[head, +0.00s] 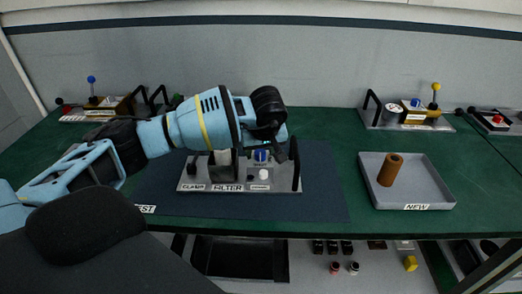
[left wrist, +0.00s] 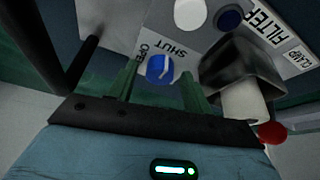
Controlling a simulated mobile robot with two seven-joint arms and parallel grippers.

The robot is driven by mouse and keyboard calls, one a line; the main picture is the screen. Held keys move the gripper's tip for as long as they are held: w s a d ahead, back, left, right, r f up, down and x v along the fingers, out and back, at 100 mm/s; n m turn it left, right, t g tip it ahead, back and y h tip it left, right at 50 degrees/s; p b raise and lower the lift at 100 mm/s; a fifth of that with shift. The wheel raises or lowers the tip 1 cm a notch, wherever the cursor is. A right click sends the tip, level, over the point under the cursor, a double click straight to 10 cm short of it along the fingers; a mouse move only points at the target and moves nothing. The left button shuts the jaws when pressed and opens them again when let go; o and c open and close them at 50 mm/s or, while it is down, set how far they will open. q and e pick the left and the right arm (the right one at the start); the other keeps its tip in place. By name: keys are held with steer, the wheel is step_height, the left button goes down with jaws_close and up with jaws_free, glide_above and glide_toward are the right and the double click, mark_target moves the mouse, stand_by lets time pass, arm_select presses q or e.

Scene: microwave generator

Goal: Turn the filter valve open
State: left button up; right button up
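The filter unit (head: 240,186) stands on the dark mat, with a blue valve knob (head: 261,155) on its panel. My left gripper (head: 277,143) is over the unit. In the left wrist view its two green-looking fingers (left wrist: 157,84) are apart, one on each side of the knob. I cannot tell whether they touch it. My right gripper is not in view.
A black handle (head: 296,165) stands at the unit's right end. The wrist view shows a metal housing (left wrist: 238,65) with a white cylinder (left wrist: 243,103) and a red ball (left wrist: 270,133) close to the fingers. A grey tray (head: 408,192) holds a brown cylinder (head: 390,170).

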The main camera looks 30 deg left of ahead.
arm_select(q)
steer(key=c, duration=0.9)
